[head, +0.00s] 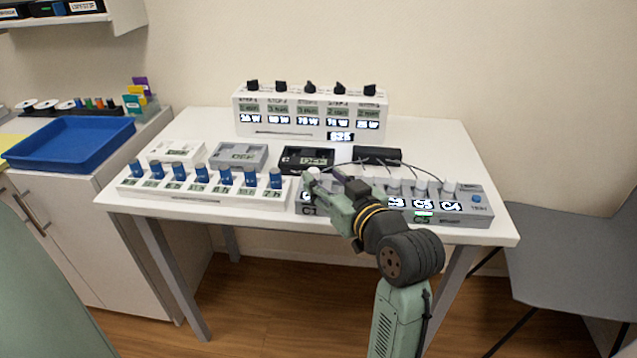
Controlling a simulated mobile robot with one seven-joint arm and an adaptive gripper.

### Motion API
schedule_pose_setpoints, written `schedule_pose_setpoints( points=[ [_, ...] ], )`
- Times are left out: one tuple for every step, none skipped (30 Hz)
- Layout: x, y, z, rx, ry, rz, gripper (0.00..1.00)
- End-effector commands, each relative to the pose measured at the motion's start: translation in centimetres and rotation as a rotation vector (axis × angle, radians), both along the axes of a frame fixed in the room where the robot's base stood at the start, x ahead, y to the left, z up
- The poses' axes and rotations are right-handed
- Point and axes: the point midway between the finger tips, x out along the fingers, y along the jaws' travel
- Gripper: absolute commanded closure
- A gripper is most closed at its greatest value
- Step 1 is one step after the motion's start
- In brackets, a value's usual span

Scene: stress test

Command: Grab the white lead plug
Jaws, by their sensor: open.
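A grey box (478,209) at the front right of the table carries a row of white lead plugs, with labels such as C3 and C4 on its front. Three white plugs, including the one above C4 (449,188), stand upright right of my gripper. Another white plug (311,172) shows at the box's left end, close to my fingers. My gripper (325,181) is open over the left part of this box. My fingers and wrist hide much of this part, and I cannot tell whether they touch the plug.
A white rack (200,197) with several blue-bodied plugs stands left of my gripper. Behind are a grey block (240,154), a black device (306,159) and a black box (377,155) with thin dark leads. A white panel with black knobs (310,112) stands at the back.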

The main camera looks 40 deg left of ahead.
Motion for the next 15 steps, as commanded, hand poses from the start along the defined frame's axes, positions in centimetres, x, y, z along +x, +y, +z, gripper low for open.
schedule_pose_setpoints(
  points=[
    [0.2, 0.5, 0.1, 0.000, 0.000, 0.001, 0.56],
    [0.2, 0.6, 0.1, 0.001, 0.000, 0.000, 0.56],
    [0.3, 0.8, 0.0, 0.001, 0.000, 0.000, 0.56],
    [0.4, 1.0, 0.0, 0.000, 0.000, 0.000, 0.56],
    [0.5, 1.2, 0.0, 0.000, 0.000, 0.000, 0.56],
    [0.7, 1.6, -0.1, 0.000, 0.001, 0.001, 0.56],
    [0.8, 2.0, -0.2, 0.000, 0.002, 0.002, 0.56],
    [1.0, 2.4, -0.4, -0.001, 0.002, 0.002, 0.56],
    [1.3, 3.0, -0.5, -0.001, 0.003, 0.001, 0.56],
    [1.4, 3.4, -0.7, -0.001, 0.003, 0.002, 0.56],
    [1.6, 3.9, -0.8, 0.000, 0.002, 0.002, 0.56],
    [1.9, 4.3, -0.9, 0.000, 0.002, 0.002, 0.56],
    [2.0, 4.6, -0.9, 0.000, 0.000, 0.000, 0.56],
    [2.2, 4.9, -1.0, 0.000, -0.001, 0.000, 0.56],
    [2.3, 5.2, -1.1, 0.000, -0.001, 0.000, 0.56]
  ],
)
